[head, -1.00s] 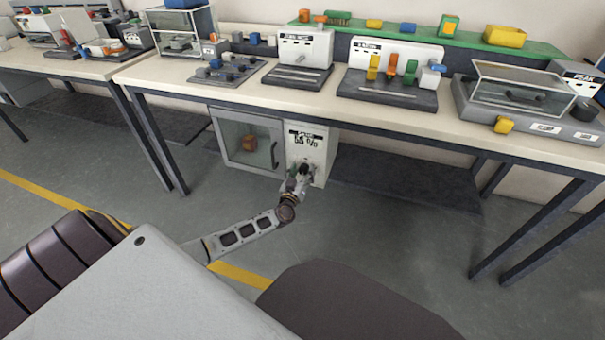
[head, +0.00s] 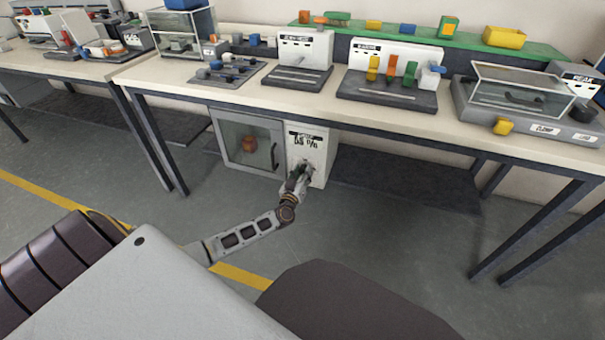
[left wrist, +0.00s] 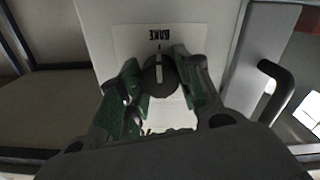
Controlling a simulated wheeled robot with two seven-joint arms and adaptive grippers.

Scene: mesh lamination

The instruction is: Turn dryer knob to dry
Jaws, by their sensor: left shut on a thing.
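The dryer (head: 322,180) is a white and grey cabinet under the bench, with a glass door on its left and a panel on its right. My left gripper (head: 303,172) is at the front of that panel and hides most of the knob. In the left wrist view the round black knob (left wrist: 160,76) sits between the green-padded fingers of my left gripper (left wrist: 161,82), which is shut on it. The knob's pale pointer line stands upright in that picture, in line with an inverted word that looks like "BAKE" on the white label (left wrist: 135,40). My right gripper is not in view.
A brownish-orange item (head: 249,145) shows behind the dryer's glass door. The door's dark handle (left wrist: 275,88) is close to the right finger in the wrist view. The bench top (head: 240,98) with several machines lies above. Floor in front is clear.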

